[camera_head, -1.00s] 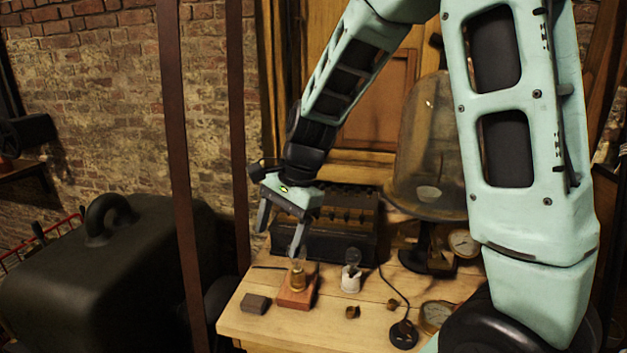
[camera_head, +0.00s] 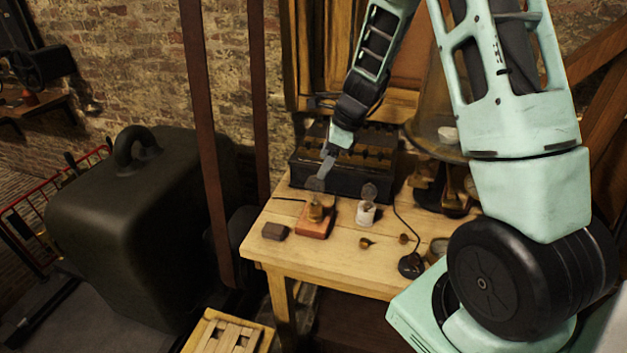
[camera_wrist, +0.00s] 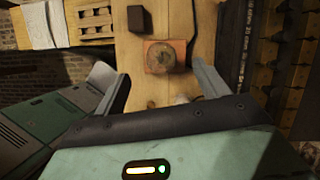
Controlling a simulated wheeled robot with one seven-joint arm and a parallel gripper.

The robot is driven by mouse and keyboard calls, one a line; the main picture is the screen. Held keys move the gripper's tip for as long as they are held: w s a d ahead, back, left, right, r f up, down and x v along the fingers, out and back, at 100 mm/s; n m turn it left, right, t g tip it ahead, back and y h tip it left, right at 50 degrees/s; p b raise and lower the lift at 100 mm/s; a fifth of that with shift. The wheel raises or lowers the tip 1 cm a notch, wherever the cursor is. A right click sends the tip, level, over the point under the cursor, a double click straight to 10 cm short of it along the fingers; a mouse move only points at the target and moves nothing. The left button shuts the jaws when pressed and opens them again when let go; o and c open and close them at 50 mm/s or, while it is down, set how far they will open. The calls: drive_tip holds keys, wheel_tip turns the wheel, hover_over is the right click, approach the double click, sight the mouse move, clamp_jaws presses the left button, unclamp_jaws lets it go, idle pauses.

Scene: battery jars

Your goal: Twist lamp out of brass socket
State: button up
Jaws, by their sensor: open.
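The brass socket (camera_head: 315,213) stands upright on a reddish wooden block (camera_head: 313,231) near the left end of the bench. A clear, faint lamp (camera_head: 315,186) shows above it. My gripper (camera_head: 324,172) is just above and behind the lamp, fingers pointing down; one finger hides the other in the head view. In the wrist view, the open fingers (camera_wrist: 160,80) lie either side of the block and its round brass top (camera_wrist: 161,57), with gaps on both sides. I cannot tell whether a finger touches the lamp.
A white holder with a clear bulb (camera_head: 367,213) stands just right of the block. A dark small block (camera_head: 275,231) lies to the left. A dark battery case (camera_head: 345,165) stands behind. Small brass pieces (camera_head: 365,243) and a black cord disc (camera_head: 411,265) lie at right.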

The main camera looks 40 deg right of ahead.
sight(313, 182)
drive_tip(key=x, duration=0.8)
drive_tip(key=shift+w+a+f, duration=0.1)
drive_tip(key=c, duration=1.1)
drive_tip(key=n+g+p, duration=0.1)
drive_tip(key=n+p, duration=0.1)
drive_tip(key=n, duration=0.1)
drive_tip(key=shift+n+y, duration=0.3)
drive_tip(key=shift+n, duration=0.1)
drive_tip(key=shift+c, duration=0.2)
drive_tip(key=shift+s+a+n+g+p, duration=0.15)
drive_tip(key=shift+n+g+p, duration=0.35)
drive_tip(key=shift+n, duration=0.8)
drive_tip(key=shift+n+g+p, duration=0.3)
drive_tip(key=shift+n+g, duration=0.1)
drive_tip(key=shift+n, duration=0.7)
drive_tip(key=n+g, duration=0.1)
drive_tip(key=n, duration=0.3)
drive_tip(key=shift+s+g, duration=0.2)
drive_tip(key=shift+g, duration=0.2)
